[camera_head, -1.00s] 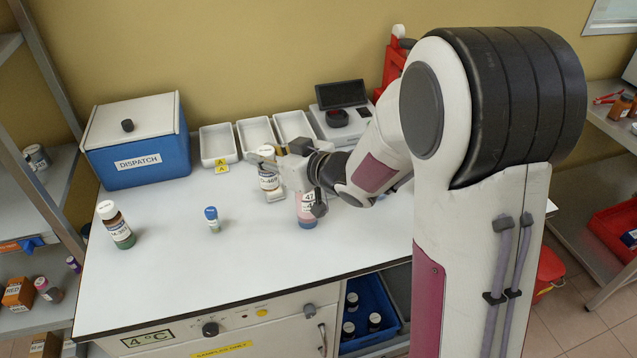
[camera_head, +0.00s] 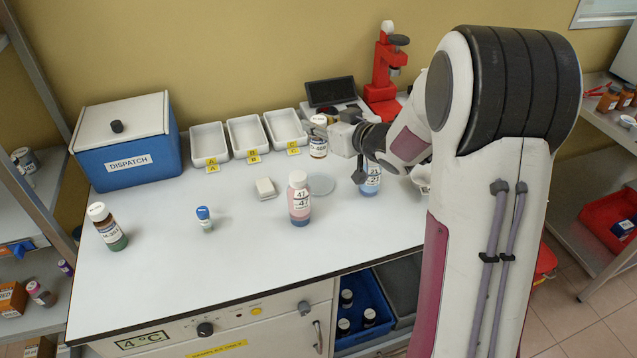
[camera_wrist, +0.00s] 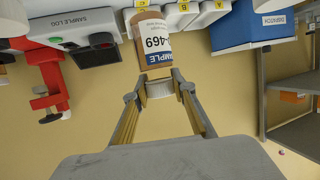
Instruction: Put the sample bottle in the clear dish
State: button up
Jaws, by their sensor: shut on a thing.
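The sample bottle (camera_head: 318,148) is brown with a white cap and a white-and-blue label. My gripper (camera_head: 325,122) is shut on its cap and holds it upright above the bench. In the wrist view the bottle (camera_wrist: 152,45) hangs between my gripper's fingertips (camera_wrist: 159,88), its label reading 469 and SAMPLE. The clear dish (camera_head: 321,185) is a faint, flat round shape on the white bench. The bottle appears above and behind the dish in the head view, clear of it.
A pink bottle (camera_head: 299,200) stands left of the dish, and a blue-based bottle (camera_head: 370,180) stands right, partly behind my arm. A white block (camera_head: 266,188) lies left. White trays (camera_head: 245,138) line the back. A red instrument (camera_head: 385,75) stands back right.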

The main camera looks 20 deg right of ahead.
aim_at(318, 157)
jog(key=shift+f, duration=3.15)
jog(key=shift+f, duration=1.85)
jog(key=shift+f, duration=0.15)
jog(key=o, duration=1.1)
jog(key=shift+o, duration=0.2)
jog(key=shift+r, duration=0.2)
jog(key=v, duration=1.2)
